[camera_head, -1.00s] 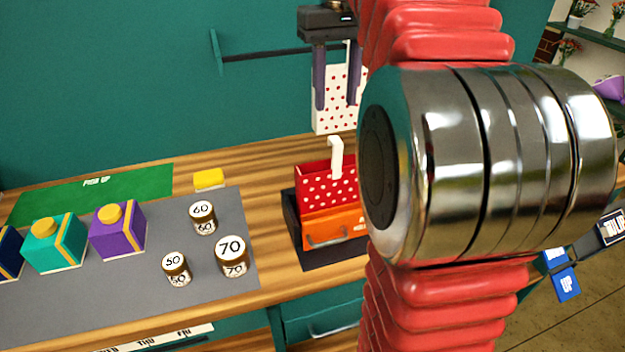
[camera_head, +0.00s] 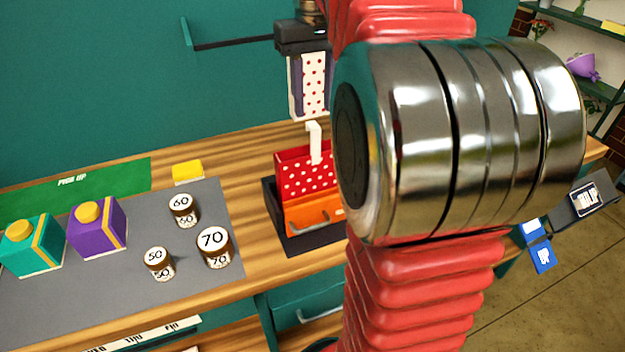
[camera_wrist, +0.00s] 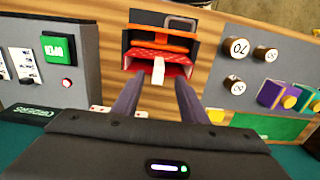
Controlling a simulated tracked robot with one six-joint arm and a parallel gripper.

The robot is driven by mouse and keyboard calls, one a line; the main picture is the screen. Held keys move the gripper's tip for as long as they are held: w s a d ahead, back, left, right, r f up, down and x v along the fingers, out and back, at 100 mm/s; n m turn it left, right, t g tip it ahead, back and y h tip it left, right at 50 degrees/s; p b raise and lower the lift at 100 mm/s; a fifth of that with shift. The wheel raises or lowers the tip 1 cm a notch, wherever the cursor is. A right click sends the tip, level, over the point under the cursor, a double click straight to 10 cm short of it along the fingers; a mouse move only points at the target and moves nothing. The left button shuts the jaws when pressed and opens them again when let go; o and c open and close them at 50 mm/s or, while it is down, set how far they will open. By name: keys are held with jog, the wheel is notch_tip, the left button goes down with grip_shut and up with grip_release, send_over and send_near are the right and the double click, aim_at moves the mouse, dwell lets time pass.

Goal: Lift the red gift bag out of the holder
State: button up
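The red gift bag (camera_head: 303,183) with white dots stands upright in the black holder (camera_head: 268,200) on the wooden counter. Its white handle (camera_head: 314,150) sticks up above it. In the wrist view my gripper (camera_wrist: 157,98) is open and empty. The red bag (camera_wrist: 178,70) and its white handle (camera_wrist: 158,72) appear beyond the gap between the fingers, apart from them. My arm hides part of the holder's right side.
A white panel with red dots (camera_head: 314,85) shows behind my fingers. Several round weights, including one marked 70 (camera_head: 213,246), stand on a grey mat (camera_head: 100,300) to the left.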

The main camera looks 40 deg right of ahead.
aim_at(315, 128)
jog(key=shift+f, duration=1.75)
jog(key=shift+f, duration=2.6)
jog(key=shift+c, duration=0.4)
grip_shut()
